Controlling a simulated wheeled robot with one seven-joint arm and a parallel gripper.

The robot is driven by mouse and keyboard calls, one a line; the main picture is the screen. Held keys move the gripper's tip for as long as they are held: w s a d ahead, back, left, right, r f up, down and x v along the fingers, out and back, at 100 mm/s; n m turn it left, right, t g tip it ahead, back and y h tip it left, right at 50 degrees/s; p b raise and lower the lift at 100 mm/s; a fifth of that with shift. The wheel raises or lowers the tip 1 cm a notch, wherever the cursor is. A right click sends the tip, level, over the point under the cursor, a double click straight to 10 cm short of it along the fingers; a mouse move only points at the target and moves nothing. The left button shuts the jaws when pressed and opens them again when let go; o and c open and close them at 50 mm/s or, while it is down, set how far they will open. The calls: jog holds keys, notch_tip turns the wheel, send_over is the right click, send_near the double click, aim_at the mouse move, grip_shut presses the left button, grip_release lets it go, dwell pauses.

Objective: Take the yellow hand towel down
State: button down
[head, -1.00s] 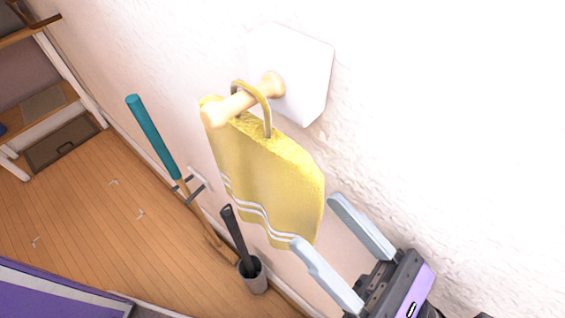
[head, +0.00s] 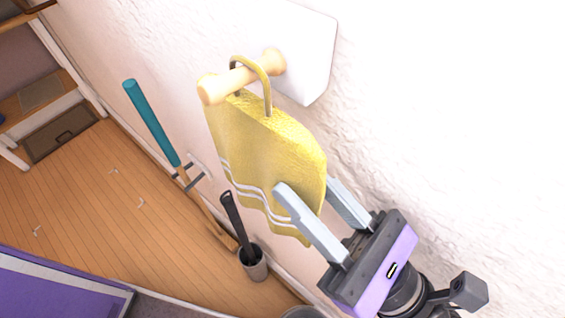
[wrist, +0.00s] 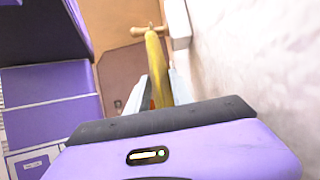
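The yellow hand towel (head: 268,150) hangs by its loop from a wooden peg (head: 240,80) on a white wall plate (head: 305,50). White stripes cross its lower part. In the wrist view the towel (wrist: 157,70) shows edge-on, with the peg (wrist: 150,31) beyond it. My gripper (head: 305,185) is at the towel's lower right edge. Its fingers are open, one on each side of the towel. The wrist view also shows the towel between the spread fingers (wrist: 160,92). Whether either finger touches the cloth is not clear.
The textured wall (head: 430,120) is close beside my gripper. A teal-handled tool (head: 150,120) hangs in a wall clip at left. A dark-handled brush (head: 238,225) stands in a grey holder (head: 254,264) below the towel. Purple furniture (head: 50,292) stands at lower left.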

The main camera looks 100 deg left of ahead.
aim_at(324, 194)
jog(key=shift+r, duration=0.2)
jog(key=shift+r+p, duration=0.45)
jog(key=shift+r, duration=0.85)
jog(key=s+d+b, duration=0.2)
jog(key=s+d, duration=0.2)
jog(key=d, duration=0.3)
jog(key=shift+d, duration=0.3)
jog(key=shift+f, duration=0.1)
dwell(0.6)
